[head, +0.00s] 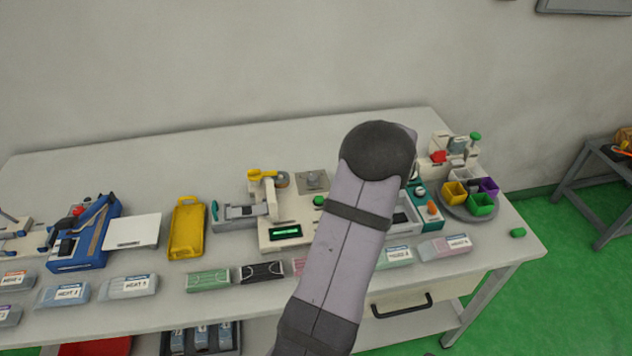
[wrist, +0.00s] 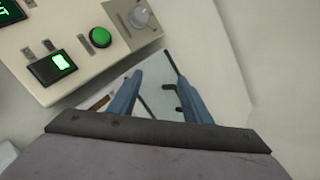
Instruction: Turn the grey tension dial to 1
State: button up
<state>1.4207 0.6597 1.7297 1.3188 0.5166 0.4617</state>
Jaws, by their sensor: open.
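The grey tension dial (head: 312,180) is a round knob on a square grey plate, at the back right of the cream machine (head: 268,238). In the wrist view the dial (wrist: 140,17) shows at the top, with a dark scale mark beside it on its plate. The numbers and the dial's setting are too small to read. My gripper (wrist: 159,77) has two blue fingers spread apart with nothing between them. It is clear of the dial, which lies beyond the fingertips and to the left in the wrist view. In the head view my arm hides the gripper.
A green button (wrist: 100,38) and a lit green rocker switch (wrist: 53,67) sit near the dial. The machine has a green display (head: 285,232). A yellow tray (head: 187,228) stands left; coloured bins (head: 481,205) stand right. The table's back strip is clear.

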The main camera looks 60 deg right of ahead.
aim_at(313, 177)
jog(key=w+a+f+m+t+b, duration=0.1)
jog(key=w, duration=0.1)
jog(key=w+a+f+m+t+b, duration=0.1)
jog(key=w+a+m+b, duration=0.1)
jog(key=w+a+f+m+t+b, duration=0.1)
jog(key=w+a+m+t, duration=0.1)
jog(key=shift+a+f+b, duration=0.1)
jog(key=shift+a+b, duration=0.15)
jog(key=shift+b, duration=0.1)
jog(key=shift+w+a+r+m+t+h+b, duration=0.15)
jog(key=shift+m+t+h+b, duration=0.1)
jog(key=shift+m, duration=0.3)
jog(key=shift+w+a+r+m+t+h+b, duration=0.15)
jog(key=shift+m+t+h, duration=0.1)
jog(key=shift+m, duration=0.3)
jog(key=shift+p+x, duration=1)
jog(key=shift+x, duration=2.7)
jog(key=shift+s+f, duration=0.1)
jog(key=shift+c, duration=0.4)
jog(key=shift+d, duration=0.1)
jog(key=c, duration=1)
